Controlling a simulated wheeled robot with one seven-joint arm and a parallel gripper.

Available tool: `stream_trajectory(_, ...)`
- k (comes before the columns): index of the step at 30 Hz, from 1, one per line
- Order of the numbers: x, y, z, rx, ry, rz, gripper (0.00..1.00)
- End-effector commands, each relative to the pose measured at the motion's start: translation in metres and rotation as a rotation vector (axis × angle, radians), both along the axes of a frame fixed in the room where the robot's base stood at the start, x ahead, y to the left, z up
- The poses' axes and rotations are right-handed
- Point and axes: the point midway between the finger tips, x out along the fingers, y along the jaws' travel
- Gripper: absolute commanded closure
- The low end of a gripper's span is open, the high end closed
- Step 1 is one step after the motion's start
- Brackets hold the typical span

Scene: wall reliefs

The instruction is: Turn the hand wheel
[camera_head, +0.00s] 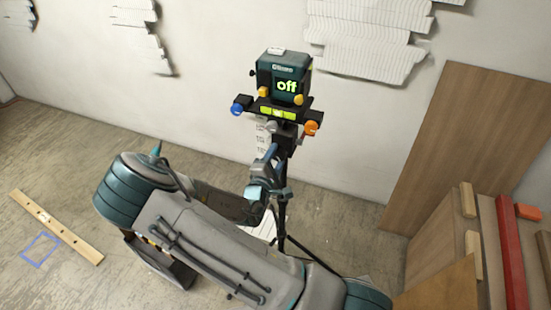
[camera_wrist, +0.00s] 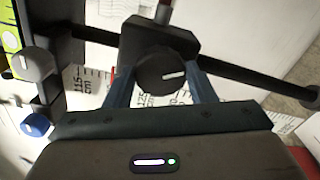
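A dark device (camera_head: 284,78) with a green "off" display stands on a black tripod (camera_head: 282,210). No part is labelled as a hand wheel. A round black knob (camera_wrist: 162,70) with a white line sits on a black block on the tripod in the wrist view. My gripper (camera_head: 270,155) is close to the tripod below the device. In the wrist view my gripper's blue fingers (camera_wrist: 162,85) stand apart on either side of the black knob. I cannot tell whether they touch it. The head view does not show this knob clearly.
A blue knob (camera_head: 237,108), an orange knob (camera_head: 311,128) and a green level (camera_head: 278,112) are on the device's lower bar. A grey knob (camera_wrist: 35,64) is left of the fingers. Wooden boards (camera_head: 465,150) lean at the right.

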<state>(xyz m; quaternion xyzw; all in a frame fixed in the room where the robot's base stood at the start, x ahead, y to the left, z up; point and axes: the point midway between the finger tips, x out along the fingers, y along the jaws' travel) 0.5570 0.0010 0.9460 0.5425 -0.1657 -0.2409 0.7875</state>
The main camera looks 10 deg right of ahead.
Motion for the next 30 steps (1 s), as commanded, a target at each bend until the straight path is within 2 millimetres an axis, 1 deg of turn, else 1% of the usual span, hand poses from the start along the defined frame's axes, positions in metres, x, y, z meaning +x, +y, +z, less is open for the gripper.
stream_trajectory(1,0.000,0.001,0.000,0.001,0.000,0.003,0.37)
stream_trajectory(2,0.000,0.001,0.000,0.001,0.000,0.003,0.29)
stream_trajectory(11,-0.001,0.000,0.000,0.001,0.000,-0.001,0.29)
stream_trajectory(14,-0.005,0.003,-0.001,0.001,0.000,0.000,0.29)
stream_trajectory(17,-0.016,0.012,-0.002,0.001,0.000,0.003,0.29)
stream_trajectory(30,-0.090,0.063,-0.002,0.003,0.000,0.005,0.29)
